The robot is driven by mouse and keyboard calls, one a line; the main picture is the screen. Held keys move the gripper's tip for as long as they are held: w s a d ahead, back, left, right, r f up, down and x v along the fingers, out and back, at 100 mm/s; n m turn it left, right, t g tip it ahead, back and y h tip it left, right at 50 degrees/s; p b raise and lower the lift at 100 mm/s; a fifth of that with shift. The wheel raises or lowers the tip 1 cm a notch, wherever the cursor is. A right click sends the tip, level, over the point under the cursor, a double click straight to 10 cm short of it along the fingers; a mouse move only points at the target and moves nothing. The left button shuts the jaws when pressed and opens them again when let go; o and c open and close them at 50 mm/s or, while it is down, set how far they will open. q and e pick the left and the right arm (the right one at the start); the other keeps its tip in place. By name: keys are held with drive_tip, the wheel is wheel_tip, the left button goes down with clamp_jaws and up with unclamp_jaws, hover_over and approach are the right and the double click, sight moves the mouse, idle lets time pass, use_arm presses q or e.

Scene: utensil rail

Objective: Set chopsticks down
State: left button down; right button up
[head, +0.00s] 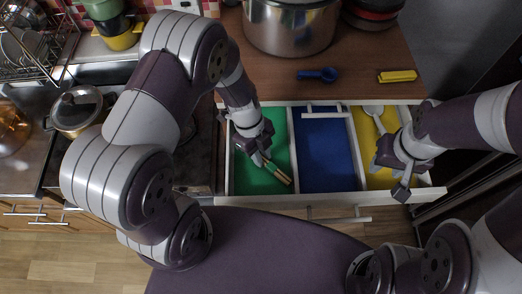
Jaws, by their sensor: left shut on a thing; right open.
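The chopsticks (279,174) are light wooden sticks at the green compartment (246,181) of the open drawer, pointing down and right. My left gripper (262,158) is shut on their upper left end, over the green compartment. Whether the sticks touch the compartment floor I cannot tell. My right gripper (392,179) is open and empty over the right part of the drawer, by the yellow compartment (364,132). It hides part of that compartment.
The blue compartment (326,158) lies in the middle. A pale utensil (374,112) lies in the yellow one. On the counter behind are a blue scoop (318,75), a yellow block-like item (398,76) and a large steel pot (290,27). A lidded pot (76,110) stands left.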

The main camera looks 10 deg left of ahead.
use_arm(q)
drive_tip(key=shift+f, duration=0.1)
drive_tip(key=shift+s+f+b, duration=0.1)
drive_tip(key=shift+b, duration=0.2)
drive_tip(key=c, duration=1)
unclamp_jaws()
drive_tip(key=shift+r, duration=0.25)
drive_tip(key=shift+w+a+r, duration=0.15)
drive_tip(key=shift+w+r, duration=0.05)
drive_tip(key=shift+r, duration=0.15)
drive_tip(key=b+v, duration=0.2)
drive_tip(key=v, duration=0.9)
drive_tip(key=s+a+n+t+y, duration=0.1)
drive_tip(key=s+a+n, duration=0.1)
drive_tip(key=n, duration=0.9)
drive_tip(key=s+a+n+t+y, duration=0.2)
drive_tip(key=s+a+n, duration=0.1)
drive_tip(key=n, duration=0.9)
drive_tip(key=shift+a+r+n, duration=0.2)
drive_tip(key=shift+r+n, duration=0.1)
drive_tip(key=shift+r, duration=0.05)
